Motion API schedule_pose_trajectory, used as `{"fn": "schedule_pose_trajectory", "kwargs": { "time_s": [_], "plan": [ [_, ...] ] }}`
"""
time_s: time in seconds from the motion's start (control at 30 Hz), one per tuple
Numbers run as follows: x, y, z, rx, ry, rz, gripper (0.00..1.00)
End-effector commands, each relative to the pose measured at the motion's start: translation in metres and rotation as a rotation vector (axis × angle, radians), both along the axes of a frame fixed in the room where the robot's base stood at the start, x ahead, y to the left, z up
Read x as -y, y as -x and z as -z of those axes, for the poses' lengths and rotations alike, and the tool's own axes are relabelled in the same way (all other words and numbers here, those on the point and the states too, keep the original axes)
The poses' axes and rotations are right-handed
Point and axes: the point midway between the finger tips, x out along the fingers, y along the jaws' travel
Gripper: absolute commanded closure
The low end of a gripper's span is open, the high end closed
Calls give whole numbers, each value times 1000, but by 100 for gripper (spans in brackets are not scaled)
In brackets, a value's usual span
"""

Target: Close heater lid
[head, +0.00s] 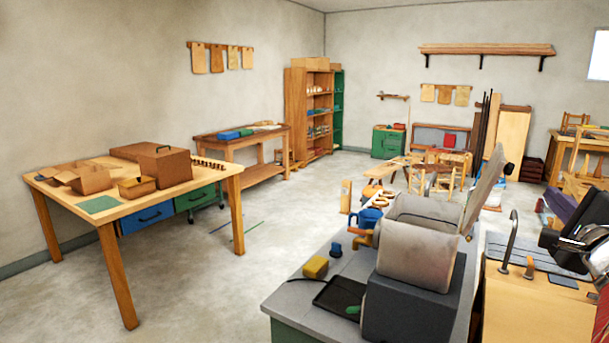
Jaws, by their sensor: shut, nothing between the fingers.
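The heater is a pale grey, rounded metal body (420,240) on a dark grey block base (408,306), at the near end of the grey-topped bench. Its lid (488,188) stands open, a grey panel tilted up and leaning to the right above the body's right side. My gripper (560,242) shows in part at the right edge, dark with silver parts behind it. It is shut and empty, to the right of the lid and apart from it. Its fingertips are hard to make out.
A wooden worktop (535,305) with a curved metal rod (510,240) lies to the right. Open floor (240,290) lies to the left.

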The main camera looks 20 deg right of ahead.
Motion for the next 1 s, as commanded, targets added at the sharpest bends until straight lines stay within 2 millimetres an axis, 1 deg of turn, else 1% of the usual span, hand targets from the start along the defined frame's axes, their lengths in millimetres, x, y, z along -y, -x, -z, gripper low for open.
{"fn": "schedule_pose_trajectory", "kwargs": {
  "time_s": [0.1, 0.4, 0.5, 0.6, 0.7, 0.83, 1.0],
  "plan": [
    [9, -14, 0, -1, -1, -1, 100],
    [33, -46, -3, 0, -1, 0, 100],
    [37, -57, -4, -1, -1, 0, 100],
    [26, -65, -9, 0, 0, -2, 100],
    [19, -73, -12, 0, 0, -1, 100],
    [14, -79, -14, 0, 0, 0, 100],
    [12, -81, -14, -1, -2, 3, 100]
  ]
}}
